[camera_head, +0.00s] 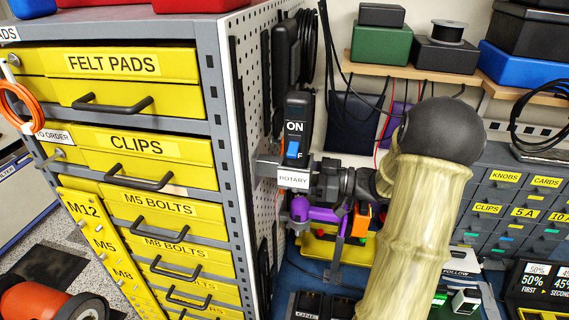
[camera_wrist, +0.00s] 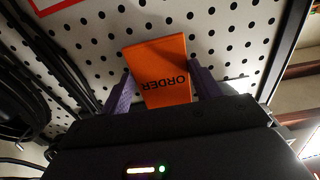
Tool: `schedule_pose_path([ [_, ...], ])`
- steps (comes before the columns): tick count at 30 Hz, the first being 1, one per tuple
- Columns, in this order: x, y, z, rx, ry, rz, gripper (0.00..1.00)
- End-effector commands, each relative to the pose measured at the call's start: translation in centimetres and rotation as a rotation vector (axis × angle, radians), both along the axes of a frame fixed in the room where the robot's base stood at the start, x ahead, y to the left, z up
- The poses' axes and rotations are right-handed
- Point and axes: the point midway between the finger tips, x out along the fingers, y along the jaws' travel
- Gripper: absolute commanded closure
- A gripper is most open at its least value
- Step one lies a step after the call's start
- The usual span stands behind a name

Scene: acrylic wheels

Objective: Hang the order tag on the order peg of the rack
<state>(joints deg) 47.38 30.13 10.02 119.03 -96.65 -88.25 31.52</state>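The orange order tag (camera_wrist: 165,70) sits between the purple fingers of my gripper (camera_wrist: 163,84) in the wrist view, its ORDER lettering upside down. My gripper is shut on it. In the head view my gripper (camera_head: 340,222) is right of the rack (camera_head: 213,75), with the orange tag (camera_head: 361,219) held in the air. My gripper is well apart from this peg. The tag's hole is not visible.
A pegboard side panel (camera_head: 262,60) stands between the drawer fronts and my gripper. An orange ring (camera_head: 14,105) hangs at the upper left. Drawer handles (camera_head: 140,178) stick out in front. A switch box (camera_head: 297,125) stands close above my gripper. Shelves with boxes are behind.

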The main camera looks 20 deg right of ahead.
Motion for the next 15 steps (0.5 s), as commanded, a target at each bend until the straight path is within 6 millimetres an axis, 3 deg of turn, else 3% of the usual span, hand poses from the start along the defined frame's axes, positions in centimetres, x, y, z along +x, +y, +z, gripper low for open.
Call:
schedule_pose_path([
  [15, -0.1, -0.3, 1.2, -0.001, 0.001, -0.006, 0.55],
])
